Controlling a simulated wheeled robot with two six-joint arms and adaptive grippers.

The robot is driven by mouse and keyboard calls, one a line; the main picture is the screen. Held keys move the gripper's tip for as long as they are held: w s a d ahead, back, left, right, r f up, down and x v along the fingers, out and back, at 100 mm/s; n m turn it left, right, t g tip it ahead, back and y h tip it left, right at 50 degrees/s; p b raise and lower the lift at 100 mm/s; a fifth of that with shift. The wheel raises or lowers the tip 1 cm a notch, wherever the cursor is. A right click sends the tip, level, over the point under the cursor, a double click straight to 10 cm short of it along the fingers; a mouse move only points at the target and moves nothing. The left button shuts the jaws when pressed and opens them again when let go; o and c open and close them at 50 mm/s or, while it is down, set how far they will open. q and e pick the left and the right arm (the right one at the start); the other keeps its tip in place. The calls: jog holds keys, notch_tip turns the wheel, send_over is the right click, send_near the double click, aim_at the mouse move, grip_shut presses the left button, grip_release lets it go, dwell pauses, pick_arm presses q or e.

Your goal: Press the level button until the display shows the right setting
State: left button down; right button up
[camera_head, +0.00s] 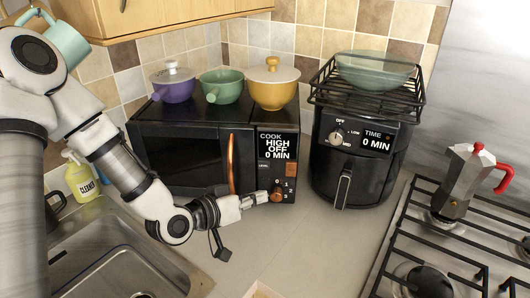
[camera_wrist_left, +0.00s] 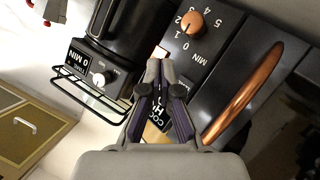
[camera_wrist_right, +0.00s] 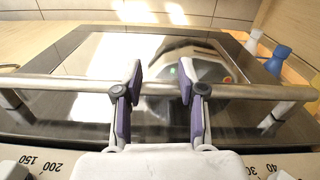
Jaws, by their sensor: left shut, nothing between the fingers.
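The black microwave (camera_head: 180,158) stands on the counter. Its display (camera_head: 278,147) reads COOK, HIGH, OFF, 0 MIN. A square copper-brown button (camera_head: 291,169) sits below the display, beside a small LEVEL label. Below it is a round copper knob (camera_head: 277,192) with minute marks; the knob also shows in the left wrist view (camera_wrist_left: 192,25). My left gripper (camera_head: 262,197) is shut and empty, its tips in front of the panel near the knob. In the left wrist view its fingers (camera_wrist_left: 160,66) cover part of the display. My right gripper (camera_wrist_right: 159,76) is open at a metal bar, out of the head view.
A copper door handle (camera_head: 231,163) stands out left of the panel. Pots stand on the microwave. An air fryer (camera_head: 352,160) with a rack and glass bowl is to the right. A sink (camera_head: 120,255) lies front left, a gas hob (camera_head: 440,262) with a moka pot (camera_head: 459,187) right.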

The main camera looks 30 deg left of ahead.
aim_at(264, 165)
pick_arm(q)
jog(key=s+d+r, duration=0.1)
jog(key=s+r, duration=0.1)
jog(key=s, duration=0.2)
jog(key=w+a, duration=0.3)
jog(key=w, duration=0.6)
jog(key=shift+w+a+f, duration=0.2)
jog(key=shift+w+f, duration=0.1)
jog(key=shift+w, duration=0.1)
pick_arm(e)
jog(key=shift+s+d+r, duration=0.15)
jog(key=shift+s+d, duration=0.05)
jog(key=shift+s, duration=0.2)
jog(key=shift+s+d+r, duration=0.1)
jog(key=shift+s+d, duration=0.1)
jog(key=shift+s, duration=0.2)
pick_arm(q)
jog(key=shift+w, duration=0.1)
jog(key=shift+w+a, duration=0.15)
jog(key=shift+w, duration=0.15)
jog(key=shift+w+a, duration=0.15)
jog(key=shift+w, duration=0.2)
dwell(0.5)
dwell(0.3)
jog(key=shift+s+d, duration=0.3)
jog(key=shift+s, duration=0.45)
